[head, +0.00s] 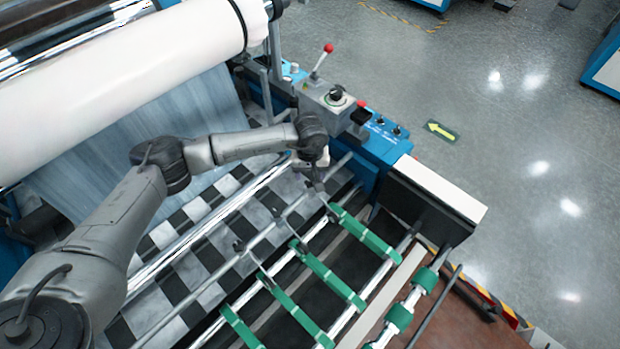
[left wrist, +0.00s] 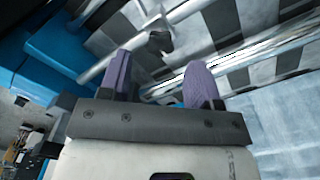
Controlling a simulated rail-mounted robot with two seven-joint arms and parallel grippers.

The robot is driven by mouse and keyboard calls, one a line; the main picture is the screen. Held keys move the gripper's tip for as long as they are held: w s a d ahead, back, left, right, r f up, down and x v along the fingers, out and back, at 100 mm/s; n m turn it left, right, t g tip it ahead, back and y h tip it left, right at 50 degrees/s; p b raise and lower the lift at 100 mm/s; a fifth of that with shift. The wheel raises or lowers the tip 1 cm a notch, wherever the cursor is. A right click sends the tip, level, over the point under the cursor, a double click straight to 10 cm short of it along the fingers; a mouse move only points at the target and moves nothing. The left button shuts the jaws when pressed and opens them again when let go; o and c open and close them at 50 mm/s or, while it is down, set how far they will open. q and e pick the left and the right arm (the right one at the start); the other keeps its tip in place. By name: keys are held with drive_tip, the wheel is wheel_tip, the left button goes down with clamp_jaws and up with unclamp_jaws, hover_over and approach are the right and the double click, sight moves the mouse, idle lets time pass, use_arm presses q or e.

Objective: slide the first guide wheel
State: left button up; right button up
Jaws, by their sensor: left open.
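Small dark guide wheels sit on a thin metal rod in the head view. One dark wheel (head: 240,245) is left of my gripper along the rod. My left gripper (head: 318,182) is over the right part of the rod, near the machine's blue side frame. In the left wrist view my left gripper (left wrist: 158,76) is open, with its two purple fingers apart. A dark guide wheel (left wrist: 160,40) on the rod (left wrist: 125,47) shows beyond the gap between the fingers, which looks empty. I cannot tell the exact height of the fingers above the rod. My right gripper is out of view.
Several green belts (head: 327,272) run over the front rollers. A large white roll (head: 130,80) lies at the upper left. A control box with a red-knobbed lever (head: 328,48) stands on the blue side frame (head: 385,140). Grey floor (head: 520,150) is clear at right.

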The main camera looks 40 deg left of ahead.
sight(310, 182)
use_arm(q)
drive_tip(key=shift+f, duration=1.9)
clamp_jaws()
